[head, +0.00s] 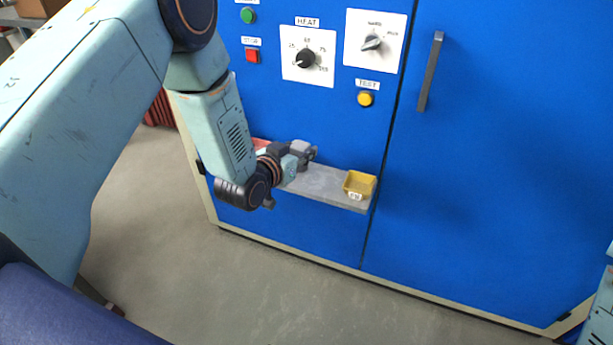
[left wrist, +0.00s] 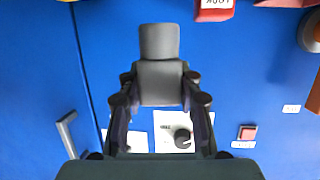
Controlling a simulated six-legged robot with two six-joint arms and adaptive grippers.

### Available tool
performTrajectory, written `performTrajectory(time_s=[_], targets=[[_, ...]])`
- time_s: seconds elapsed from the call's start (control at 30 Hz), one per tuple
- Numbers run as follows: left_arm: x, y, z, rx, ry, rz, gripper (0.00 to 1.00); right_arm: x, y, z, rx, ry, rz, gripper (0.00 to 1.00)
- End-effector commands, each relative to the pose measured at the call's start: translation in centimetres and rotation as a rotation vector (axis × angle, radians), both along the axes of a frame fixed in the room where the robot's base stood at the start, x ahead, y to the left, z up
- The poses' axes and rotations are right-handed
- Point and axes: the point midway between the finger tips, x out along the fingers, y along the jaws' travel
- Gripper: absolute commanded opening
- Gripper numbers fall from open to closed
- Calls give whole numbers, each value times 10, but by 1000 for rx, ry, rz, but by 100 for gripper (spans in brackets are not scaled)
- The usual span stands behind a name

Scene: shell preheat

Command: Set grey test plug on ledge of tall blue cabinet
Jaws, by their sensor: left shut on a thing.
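My left gripper (head: 298,154) is shut on the grey test plug (left wrist: 158,72), a stepped grey block between the fingers in the left wrist view. In the head view the plug (head: 307,153) is a small grey shape at the fingertips, partly hidden by the gripper. The grey ledge (head: 325,184) runs along the front of the tall blue cabinet (head: 490,150). The gripper and plug appear over the ledge's left part; I cannot tell whether the plug touches it. My right gripper is not in view.
A yellow bin (head: 359,184) stands at the ledge's right end. A red thing (head: 262,143) shows behind my left gripper. Above are the HEAT dial (head: 306,59), a yellow TEST button (head: 365,99) and a red button (head: 252,56). The ledge between plug and bin looks clear.

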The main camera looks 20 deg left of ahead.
Motion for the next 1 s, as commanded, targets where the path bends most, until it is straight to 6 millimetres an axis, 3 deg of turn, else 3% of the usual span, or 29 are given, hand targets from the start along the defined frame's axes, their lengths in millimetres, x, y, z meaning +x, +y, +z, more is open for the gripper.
performTrajectory(time_s=[0.1, 0.3, 0.43, 0.67, 1.0], targets=[[35, -22, 8, 3, -4, 43, 0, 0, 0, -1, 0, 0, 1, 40], [63, -44, 15, 1, 2, 89, 0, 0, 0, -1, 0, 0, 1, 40], [66, -46, 3, 1, 5, 97, 0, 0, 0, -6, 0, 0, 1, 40], [65, -43, -38, 2, 6, 98, 0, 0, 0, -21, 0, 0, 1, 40], [64, -41, -68, 2, 6, 98, 0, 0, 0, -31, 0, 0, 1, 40]])
